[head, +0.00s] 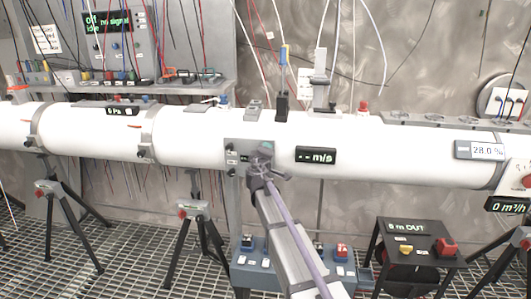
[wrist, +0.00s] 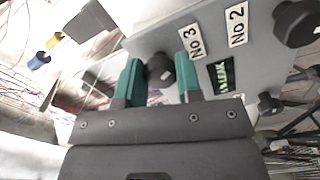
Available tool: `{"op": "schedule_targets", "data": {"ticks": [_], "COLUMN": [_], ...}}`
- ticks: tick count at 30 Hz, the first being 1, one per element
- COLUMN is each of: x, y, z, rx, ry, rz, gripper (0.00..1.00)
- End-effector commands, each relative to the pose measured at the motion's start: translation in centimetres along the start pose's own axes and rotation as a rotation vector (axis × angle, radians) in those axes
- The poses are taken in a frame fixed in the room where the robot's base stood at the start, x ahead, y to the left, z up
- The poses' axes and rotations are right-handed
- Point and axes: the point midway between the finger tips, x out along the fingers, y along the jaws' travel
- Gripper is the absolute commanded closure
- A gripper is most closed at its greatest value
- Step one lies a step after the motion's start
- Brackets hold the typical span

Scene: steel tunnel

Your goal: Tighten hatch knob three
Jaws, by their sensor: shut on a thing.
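The hatch plate (wrist: 212,35) is a grey panel with labels "No 3" and "No 2" and dark round knobs. Knob three (wrist: 160,68) is dark and sits beside the "No 3" label (wrist: 190,43). My gripper (wrist: 160,75) has green fingers, one on each side of knob three, and is shut on it. In the head view my gripper (head: 262,160) is at the hatch plate (head: 235,146) on the white tube, and it hides knob three there. Knob two (wrist: 296,22) is at the upper right of the wrist view, clear of the fingers.
A small green-lit display reading "LEAK" (wrist: 221,76) is on the plate right of my fingers. Another dark knob (wrist: 270,103) is lower right. The white tube (head: 400,148) runs across the head view, with an "m/s" display (head: 316,157) right of my gripper. Tripods and boxes stand below.

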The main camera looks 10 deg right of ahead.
Motion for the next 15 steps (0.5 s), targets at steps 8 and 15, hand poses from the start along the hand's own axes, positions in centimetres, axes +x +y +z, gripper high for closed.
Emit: {"op": "schedule_targets", "data": {"ticks": [8, 15], "x": [-0.02, -0.02], "y": [-0.03, -0.04], "z": [-0.01, -0.01], "rx": [0.210, 0.320], "ry": [0.000, 0.000], "rz": [0.000, 0.000], "gripper": [0.91, 0.91]}}
